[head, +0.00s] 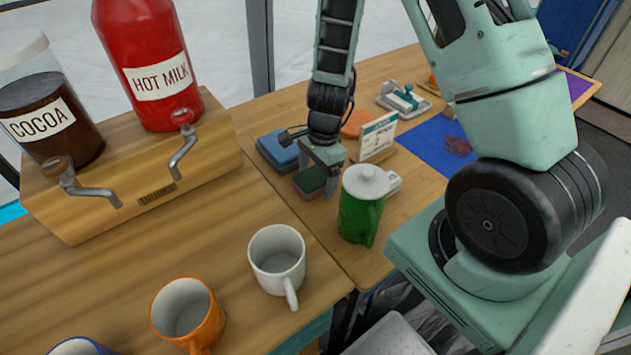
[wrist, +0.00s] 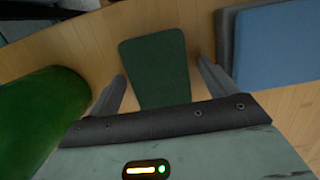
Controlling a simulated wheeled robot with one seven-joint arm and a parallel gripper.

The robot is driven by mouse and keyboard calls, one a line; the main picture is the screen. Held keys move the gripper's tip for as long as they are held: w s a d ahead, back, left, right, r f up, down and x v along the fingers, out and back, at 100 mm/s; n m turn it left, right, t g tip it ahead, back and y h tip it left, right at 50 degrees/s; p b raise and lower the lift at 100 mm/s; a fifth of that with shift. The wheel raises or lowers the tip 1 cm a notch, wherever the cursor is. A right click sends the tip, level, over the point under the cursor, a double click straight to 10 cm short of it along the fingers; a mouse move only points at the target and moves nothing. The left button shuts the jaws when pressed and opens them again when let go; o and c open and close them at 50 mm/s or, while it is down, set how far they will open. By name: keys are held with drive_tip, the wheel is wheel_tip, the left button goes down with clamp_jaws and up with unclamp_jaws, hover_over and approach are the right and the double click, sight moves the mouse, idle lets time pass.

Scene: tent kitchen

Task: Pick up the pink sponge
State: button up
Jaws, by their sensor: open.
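A small sponge (head: 309,192) with a dark green top and a pinkish lower layer lies on the wooden table in the head view. In the wrist view only its green top (wrist: 155,62) shows, between my two fingers. My gripper (head: 319,177) points down over the sponge and is open, one finger on each side of it. The fingers also show in the wrist view (wrist: 162,72), with gaps between them and the sponge. In the head view my gripper hides part of the sponge.
A green lidded cup (head: 352,216) stands close on one side, and a blue block (head: 278,150) lies on the other. An orange item (head: 357,122) and a small sign (head: 378,138) are behind. White (head: 277,260) and orange (head: 187,312) mugs stand in front, near the drink dispenser (head: 130,185).

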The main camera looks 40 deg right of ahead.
sight(316, 175)
drive_tip(key=c, duration=1.1)
drive_tip(key=shift+o, duration=0.2)
wheel_tip(316, 175, up, 10)
drive_tip(key=p, duration=0.3)
drive_tip(key=shift+o, duration=0.3)
drive_tip(key=shift+w+r, duration=0.1)
